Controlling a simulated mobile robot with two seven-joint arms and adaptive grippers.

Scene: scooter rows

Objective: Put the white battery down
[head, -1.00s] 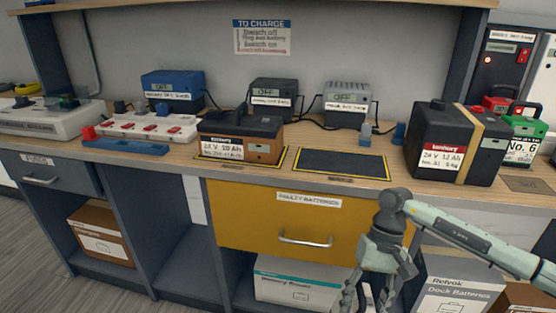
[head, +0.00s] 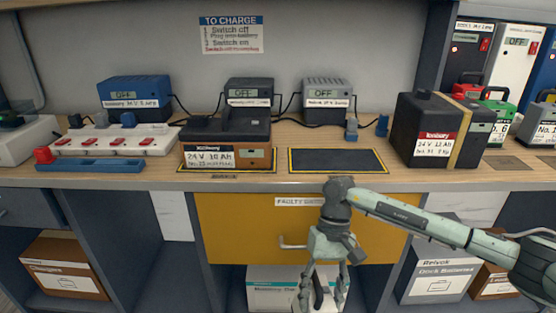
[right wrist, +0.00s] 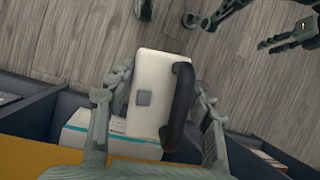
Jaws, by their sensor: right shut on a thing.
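My right gripper (head: 322,298) points down in front of the yellow drawer, below the bench top. In the right wrist view it (right wrist: 158,115) is shut on the white battery (right wrist: 150,95), a pale block with a black handle (right wrist: 180,105). The battery hangs clear of the bench.
An empty dark mat (head: 340,161) with a yellow border lies on the bench. A black-and-orange battery (head: 227,145) stands left of it, a black strapped battery (head: 440,130) right. Chargers (head: 249,92) reading OFF stand behind. The yellow drawer (head: 235,225) is shut.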

